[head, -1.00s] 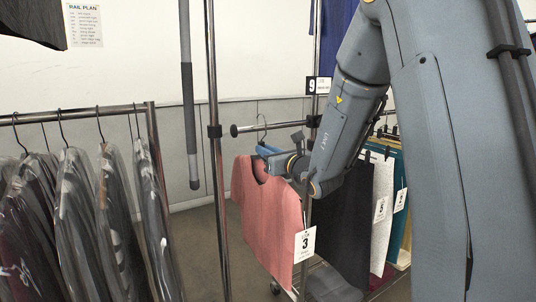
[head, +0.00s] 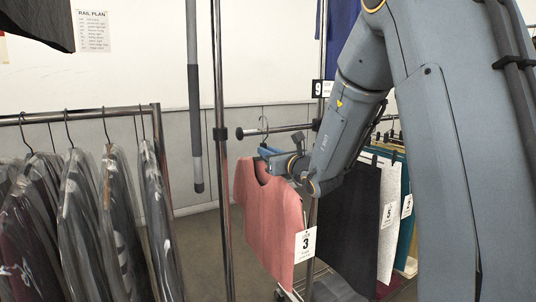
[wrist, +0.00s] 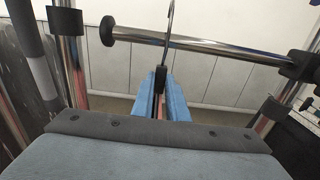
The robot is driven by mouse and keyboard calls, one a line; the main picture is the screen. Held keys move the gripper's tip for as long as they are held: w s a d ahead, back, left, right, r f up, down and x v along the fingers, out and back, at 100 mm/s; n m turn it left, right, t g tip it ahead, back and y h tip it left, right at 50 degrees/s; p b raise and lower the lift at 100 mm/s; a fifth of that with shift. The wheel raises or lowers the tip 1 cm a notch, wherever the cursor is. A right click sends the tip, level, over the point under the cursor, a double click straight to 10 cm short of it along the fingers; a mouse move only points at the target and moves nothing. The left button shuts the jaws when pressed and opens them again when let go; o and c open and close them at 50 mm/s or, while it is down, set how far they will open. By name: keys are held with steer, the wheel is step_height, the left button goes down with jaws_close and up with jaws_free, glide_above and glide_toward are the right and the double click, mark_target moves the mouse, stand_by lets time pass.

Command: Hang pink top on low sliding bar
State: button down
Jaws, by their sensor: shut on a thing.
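The pink top (head: 268,210) hangs from a hanger and carries a white tag marked 3. The hanger's hook (head: 263,124) stands up at the low sliding bar (head: 285,128), close to its free left end; it also shows in the wrist view (wrist: 169,22). In the wrist view the hook crosses the bar (wrist: 200,46), but I cannot tell whether the bar bears it. My gripper (wrist: 161,88) is shut on the hanger just below the bar, and in the head view my gripper (head: 270,153) is at the top's neck. The top is mostly hidden in the wrist view.
Several garments, one dark (head: 348,225), hang to the right behind my arm. A rail of bagged dark clothes (head: 110,220) stands at left. An upright metal post (head: 220,150) and a hanging grey pole (head: 194,100) stand just left of the bar's free end.

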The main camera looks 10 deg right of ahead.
steer(key=shift+f, duration=0.2)
steer(key=shift+f+b, duration=0.35)
steer(key=shift+b, duration=0.15)
steer(key=shift+f+b, duration=1.05)
steer(key=shift+f, duration=0.05)
steer(key=c, duration=1.7)
jaws_free()
steer(key=shift+o, duration=0.2)
